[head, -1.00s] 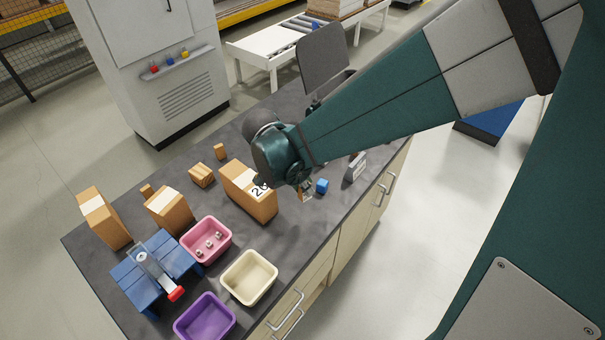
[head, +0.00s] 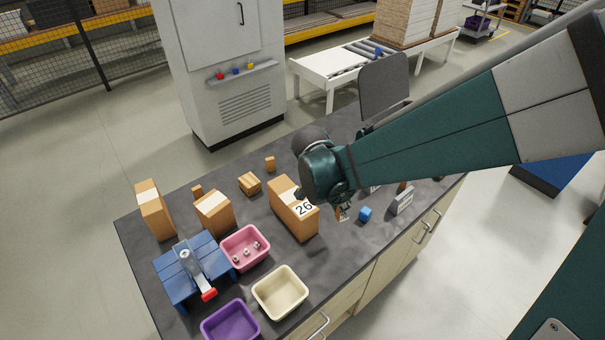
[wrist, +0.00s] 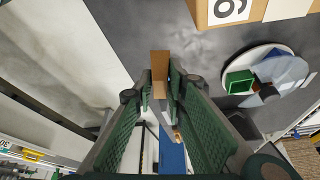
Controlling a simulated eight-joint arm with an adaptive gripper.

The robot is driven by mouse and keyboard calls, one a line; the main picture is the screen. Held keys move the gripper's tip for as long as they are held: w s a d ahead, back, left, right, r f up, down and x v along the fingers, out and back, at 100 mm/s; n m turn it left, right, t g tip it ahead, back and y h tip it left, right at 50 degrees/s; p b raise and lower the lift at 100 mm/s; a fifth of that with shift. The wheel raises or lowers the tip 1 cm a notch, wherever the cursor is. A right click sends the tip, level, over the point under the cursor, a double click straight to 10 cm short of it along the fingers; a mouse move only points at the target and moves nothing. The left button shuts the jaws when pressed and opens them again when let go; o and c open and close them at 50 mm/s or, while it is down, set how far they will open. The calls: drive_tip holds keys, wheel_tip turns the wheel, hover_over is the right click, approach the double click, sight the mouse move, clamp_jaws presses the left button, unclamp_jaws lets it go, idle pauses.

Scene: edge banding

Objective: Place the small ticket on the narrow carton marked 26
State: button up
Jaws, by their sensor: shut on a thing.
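The carton is brown and stands on the dark bench, with a white 26 label near the end closest to my gripper. In the wrist view part of this carton (wrist: 205,12) shows at the top, its label cut off.
Two other brown cartons (head: 155,215) (head: 214,213) stand at left, by a blue stand (head: 175,290). Pink (head: 236,262), cream (head: 270,311) and purple (head: 215,333) bins line the front. A blue block (head: 365,214) lies right of my gripper.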

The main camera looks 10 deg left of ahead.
drive_tip(key=w+a+r+n+p, duration=0.1)
drive_tip(key=w+a+r+p, duration=0.2)
drive_tip(key=a+r+p, duration=0.3)
drive_tip(key=w+a+r+n+t+p, duration=0.1)
drive_tip(key=w+a+r+n+p, duration=0.1)
drive_tip(key=a+r+p, duration=0.4)
drive_tip(key=w+a+p, duration=0.1)
drive_tip(key=a, duration=0.3)
drive_tip(key=shift+a+y+p, duration=0.15)
drive_tip(key=shift+y+p, duration=0.2)
drive_tip(key=shift+y, duration=0.05)
drive_tip(key=shift+f, duration=0.2)
hover_over(292, 195)
drive_tip(key=shift+s+f, duration=0.1)
drive_tip(key=shift+f, duration=2.7)
drive_tip(key=shift+f+p, duration=0.45)
drive_tip(key=shift+f, duration=1.65)
drive_tip(key=shift+f, duration=0.15)
